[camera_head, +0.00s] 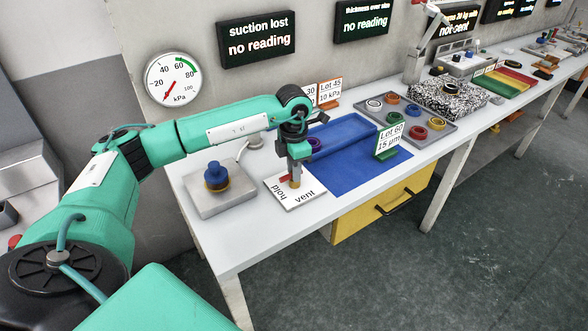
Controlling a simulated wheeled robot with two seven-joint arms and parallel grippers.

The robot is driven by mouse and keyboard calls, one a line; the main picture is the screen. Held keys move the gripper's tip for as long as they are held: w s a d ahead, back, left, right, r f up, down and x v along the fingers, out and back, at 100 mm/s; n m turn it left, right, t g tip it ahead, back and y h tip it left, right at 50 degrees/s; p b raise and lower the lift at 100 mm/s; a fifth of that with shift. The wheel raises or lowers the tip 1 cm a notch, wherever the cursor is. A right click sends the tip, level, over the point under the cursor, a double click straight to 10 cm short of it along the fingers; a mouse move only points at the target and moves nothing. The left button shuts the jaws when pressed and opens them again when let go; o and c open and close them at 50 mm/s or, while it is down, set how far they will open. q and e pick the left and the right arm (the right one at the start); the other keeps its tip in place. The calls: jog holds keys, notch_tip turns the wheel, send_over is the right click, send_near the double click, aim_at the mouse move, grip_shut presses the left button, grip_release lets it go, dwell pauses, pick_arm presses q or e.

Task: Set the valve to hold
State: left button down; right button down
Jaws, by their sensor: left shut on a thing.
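The valve (295,184) stands on a small white plate (312,199) near the front edge of the white bench. The plate reads "hold" on its left side and "vent" on its right side. The valve has a brass-coloured body and a red part that shows at its left, towards the "hold" side. My left gripper (295,174) points down over the valve and is shut on it. The fingers hide most of the handle, so its exact angle is hard to tell. My right gripper is not in view.
A grey block with a blue and brass knob (216,176) stands left of the plate. A round gauge (173,79) and a "suction lost, no reading" display (257,38) hang behind.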

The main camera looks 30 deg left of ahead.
pick_arm(q)
jog(key=shift+w+r, duration=0.1)
jog(key=shift+r, duration=0.05)
jog(key=c, duration=1.3)
grip_release()
jog(key=shift+o, duration=0.2)
notch_tip(320, 180, up, 14)
jog(key=shift+b, duration=0.3)
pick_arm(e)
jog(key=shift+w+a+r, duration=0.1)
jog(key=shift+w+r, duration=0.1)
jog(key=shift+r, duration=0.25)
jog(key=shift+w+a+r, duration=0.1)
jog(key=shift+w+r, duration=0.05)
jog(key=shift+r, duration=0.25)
pick_arm(q)
jog(key=shift+a+f, duration=0.1)
jog(key=shift+f, duration=0.1)
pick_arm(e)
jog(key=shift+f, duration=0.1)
